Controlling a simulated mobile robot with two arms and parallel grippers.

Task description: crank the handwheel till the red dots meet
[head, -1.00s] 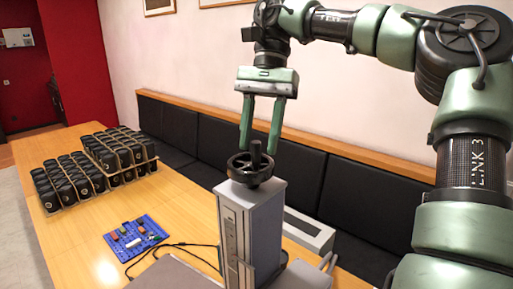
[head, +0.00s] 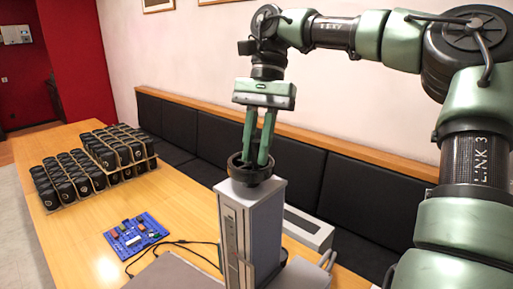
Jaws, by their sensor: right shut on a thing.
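The black handwheel (head: 238,173) sits on top of the grey column of the laser marker (head: 249,215), in the middle of the head view. My right gripper (head: 257,160) points down over the wheel with its green fingers drawn together. It is shut on the wheel's upright crank knob, which the fingers now hide. The red dots do not show in this view. My left gripper is not in view.
A blue circuit board (head: 138,236) lies on the wooden table (head: 180,205) left of the marker, with black cables beside it. Racks of black containers (head: 72,178) stand farther back left. A black padded bench (head: 300,170) runs along the wall behind.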

